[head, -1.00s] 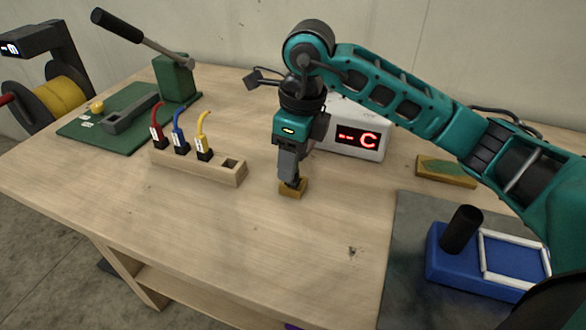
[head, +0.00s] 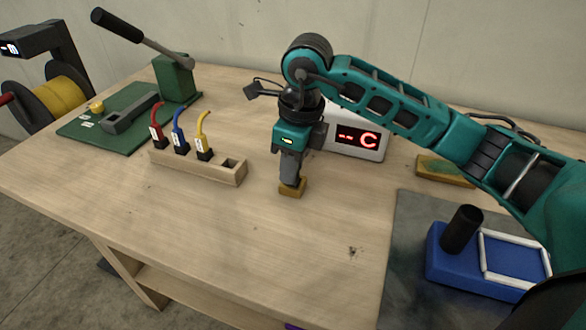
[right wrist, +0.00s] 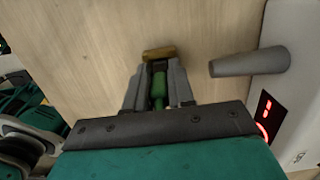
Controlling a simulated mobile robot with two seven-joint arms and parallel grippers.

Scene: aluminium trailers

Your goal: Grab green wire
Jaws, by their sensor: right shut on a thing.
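My right gripper (head: 291,181) points straight down over a small brownish-yellow block (head: 292,190) on the table. In the right wrist view, the fingers (right wrist: 157,85) are shut on a green wire (right wrist: 158,90), which shows as a green piece between them. The block (right wrist: 160,53) shows just beyond the fingertips. The wire's lower end is hidden by the fingers and block, so I cannot tell whether it sits in the block. My left gripper is not in view.
A wooden holder (head: 215,174) carries red, blue and yellow wires, with an empty square slot at its right end. A white display box (head: 372,153) stands behind my gripper. A green lever press (head: 175,80) is at the back left. A blue fixture (head: 455,268) is front right.

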